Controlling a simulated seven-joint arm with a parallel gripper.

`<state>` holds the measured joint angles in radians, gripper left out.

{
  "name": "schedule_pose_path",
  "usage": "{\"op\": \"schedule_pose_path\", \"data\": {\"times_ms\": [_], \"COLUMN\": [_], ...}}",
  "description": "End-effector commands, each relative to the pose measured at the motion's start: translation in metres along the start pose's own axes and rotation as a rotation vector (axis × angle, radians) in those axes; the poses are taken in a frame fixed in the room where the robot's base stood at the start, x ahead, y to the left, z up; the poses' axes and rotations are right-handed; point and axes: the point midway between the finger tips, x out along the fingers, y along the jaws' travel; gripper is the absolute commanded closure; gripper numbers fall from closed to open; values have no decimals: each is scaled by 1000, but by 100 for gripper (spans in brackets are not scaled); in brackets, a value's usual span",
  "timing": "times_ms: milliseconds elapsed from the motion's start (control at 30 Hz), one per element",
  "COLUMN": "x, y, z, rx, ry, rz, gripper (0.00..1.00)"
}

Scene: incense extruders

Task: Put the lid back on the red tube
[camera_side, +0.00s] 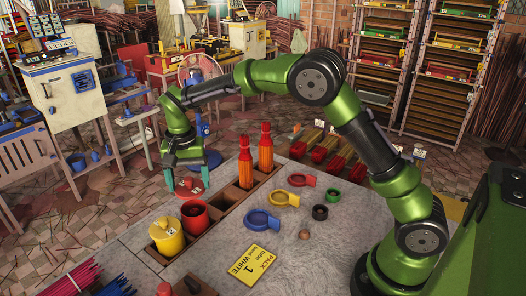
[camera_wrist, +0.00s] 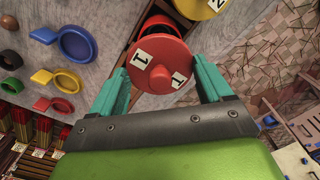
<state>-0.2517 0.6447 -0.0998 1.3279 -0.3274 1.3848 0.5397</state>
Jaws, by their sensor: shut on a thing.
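My gripper (camera_side: 188,182) is shut on the red lid (camera_side: 188,190), one finger on each side. The lid is round with a central knob; its white labels read 1 in the wrist view (camera_wrist: 160,78), where my gripper (camera_wrist: 162,75) also shows. The red tube (camera_side: 195,221) stands upright and open-topped in the wooden rack, dark inside. The lid is held above and apart from it, appearing behind its mouth in the side view. In the wrist view, the lid covers much of the tube and leaves part of its far rim (camera_wrist: 157,22) showing.
A lidded yellow tube (camera_side: 166,240) stands beside the red one. Blue (camera_side: 262,221), yellow (camera_side: 285,198) and red (camera_side: 301,180) ring-shaped scoops lie on the table, with a yellow card (camera_side: 251,266).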

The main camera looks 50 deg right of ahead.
Motion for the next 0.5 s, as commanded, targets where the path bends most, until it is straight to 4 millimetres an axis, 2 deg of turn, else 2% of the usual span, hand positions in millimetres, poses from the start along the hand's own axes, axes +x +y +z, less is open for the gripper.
{"op": "schedule_pose_path", "data": {"times_ms": [500], "x": [47], "y": [0], "z": [0], "rx": [-1], "ry": [0], "rz": [1], "gripper": [54]}}
